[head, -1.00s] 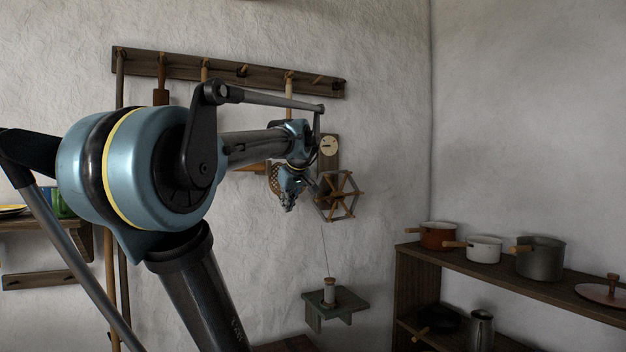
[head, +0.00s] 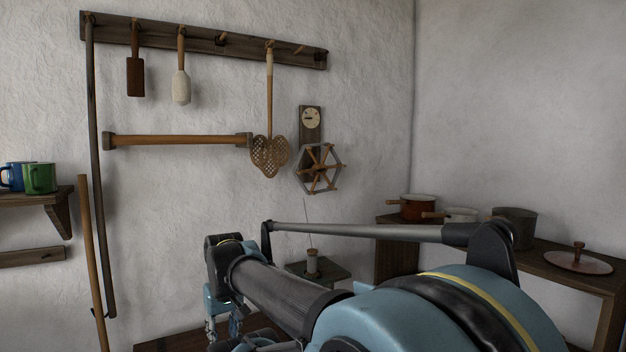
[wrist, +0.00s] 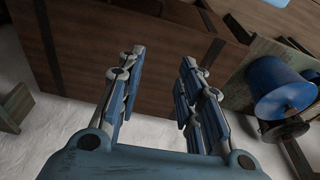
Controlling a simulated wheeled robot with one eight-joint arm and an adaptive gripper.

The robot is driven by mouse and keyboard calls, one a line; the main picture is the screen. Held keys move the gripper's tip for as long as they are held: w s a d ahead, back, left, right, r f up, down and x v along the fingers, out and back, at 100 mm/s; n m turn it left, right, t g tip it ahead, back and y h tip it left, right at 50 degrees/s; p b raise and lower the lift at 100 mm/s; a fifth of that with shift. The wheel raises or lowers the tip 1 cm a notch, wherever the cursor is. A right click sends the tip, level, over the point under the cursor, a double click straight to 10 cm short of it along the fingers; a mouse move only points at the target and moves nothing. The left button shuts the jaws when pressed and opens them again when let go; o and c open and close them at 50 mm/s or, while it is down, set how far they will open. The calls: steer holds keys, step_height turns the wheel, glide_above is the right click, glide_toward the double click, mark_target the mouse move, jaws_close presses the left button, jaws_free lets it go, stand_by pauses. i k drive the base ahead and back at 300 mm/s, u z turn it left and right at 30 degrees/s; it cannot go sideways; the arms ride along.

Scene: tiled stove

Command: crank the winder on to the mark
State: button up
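The winder (head: 320,168) is a six-armed wooden reel on the wall, right of the heart-shaped beater. A pale round dial (head: 311,117) on a dark board sits just above it, with a dark pointer toward the left; its mark is too small to make out. A thread runs from the winder to a spool (head: 312,263) on a small wall shelf (head: 336,272). My gripper (wrist: 162,57) is open and empty, its two fingers apart in the wrist view. In the head view it is low, left of and well below the winder, partly cut off. The winder's crank is not distinct.
A heart-shaped beater (head: 270,157) hangs close left of the winder, beside a wooden rail (head: 178,141). Pots (head: 418,207) stand on the right shelf. The wrist view shows a wooden chest (wrist: 85,60) beyond my fingers and a blue round object (wrist: 281,88) at right.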

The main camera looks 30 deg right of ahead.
mark_target(318, 170)
steer(key=z, duration=1.6)
steer(key=k, duration=1.55)
steer(key=u, duration=0.4)
steer(key=i, duration=1)
steer(key=z, duration=0.05)
